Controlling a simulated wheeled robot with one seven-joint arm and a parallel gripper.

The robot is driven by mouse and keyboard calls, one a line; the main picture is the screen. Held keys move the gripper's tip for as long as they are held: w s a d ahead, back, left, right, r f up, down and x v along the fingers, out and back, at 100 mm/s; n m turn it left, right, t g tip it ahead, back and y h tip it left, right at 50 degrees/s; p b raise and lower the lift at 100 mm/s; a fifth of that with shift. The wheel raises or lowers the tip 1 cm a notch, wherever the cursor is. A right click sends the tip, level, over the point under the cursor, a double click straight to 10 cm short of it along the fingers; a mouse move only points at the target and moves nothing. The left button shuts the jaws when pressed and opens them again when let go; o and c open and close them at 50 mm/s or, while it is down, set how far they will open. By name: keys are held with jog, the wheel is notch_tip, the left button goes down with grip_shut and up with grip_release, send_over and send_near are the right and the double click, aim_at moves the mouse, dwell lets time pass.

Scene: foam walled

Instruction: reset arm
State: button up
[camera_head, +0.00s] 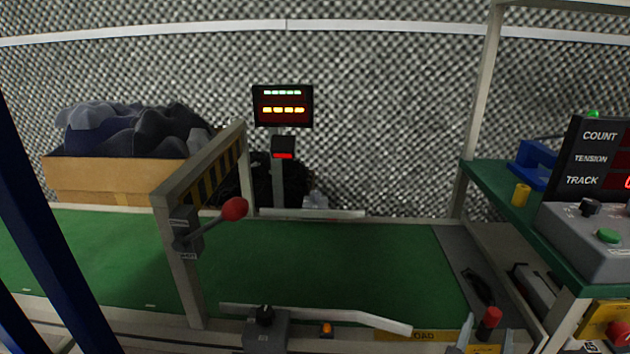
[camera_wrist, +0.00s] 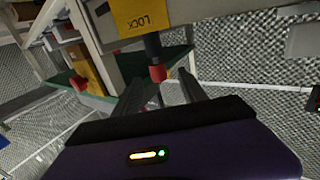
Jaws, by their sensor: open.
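My gripper (camera_head: 487,332) is low at the right of the head view, at the near end of the green belt (camera_head: 340,265). Its two grey fingers stand apart. A dark handle with a red tip (camera_head: 491,316) shows between or just beyond them. In the wrist view my gripper (camera_wrist: 160,80) is also open, with the red-tipped dark handle (camera_wrist: 157,72) between the fingers, under a yellow LOCK label (camera_wrist: 140,14). I cannot tell whether the fingers touch it. A lever with a red ball (camera_head: 234,209) juts from the gate post at the left.
A striped gate (camera_head: 212,178) spans the belt. A pale guide bar (camera_head: 315,315) and a black knob box (camera_head: 265,328) edge the near side. A control box (camera_head: 590,238) and a COUNT display sit on the green shelf at right. A carton of dark cloth (camera_head: 115,178) stands behind.

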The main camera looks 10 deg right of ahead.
jog(key=s+a+f+n+t+y, duration=0.2)
jog(key=s+a+f+n+y, duration=0.55)
jog(key=s+a+f, duration=0.3)
jog(key=s+a+r+n+t+y+p, duration=0.1)
jog(key=s+a+r+y, duration=0.3)
jog(key=s, duration=0.5)
jog(key=s+a+r+n+y+p, duration=0.15)
jog(key=s+a+r, duration=0.3)
jog(key=s, duration=0.45)
notch_tip(320, 180, up, 39)
jog(key=p, duration=3.7)
jog(key=shift+d+y, duration=0.15)
jog(key=shift+y, duration=0.15)
